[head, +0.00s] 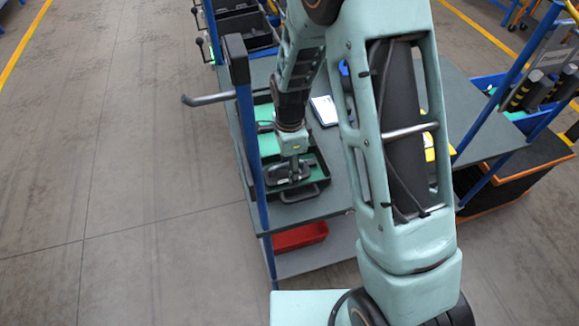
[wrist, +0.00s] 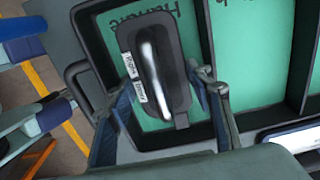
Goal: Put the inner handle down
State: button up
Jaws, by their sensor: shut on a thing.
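The inner handle (wrist: 178,88) is a dark oblong plate with a silver lever and a white label reading "Right Inner" in the wrist view. My gripper (wrist: 165,98) is shut on it, one finger on either side. In the head view my gripper (head: 294,170) points down at the front compartment of a black tray (head: 319,165) with green floors. The dark handle shows below it there. In the wrist view the handle overlaps a green compartment (wrist: 180,25) printed "Handle". Whether it touches the floor I cannot tell.
The tray lies on a grey trolley shelf (head: 335,200) with blue posts (head: 250,130). A white device (head: 324,110) lies right of the tray. A red bin (head: 299,237) sits on the lower shelf. The floor at left is clear.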

jog(key=shift+f, duration=0.2)
jog(key=o, duration=0.9)
jog(key=shift+r, duration=0.1)
notch_tip(320, 180, up, 12)
jog(key=shift+r, duration=0.15)
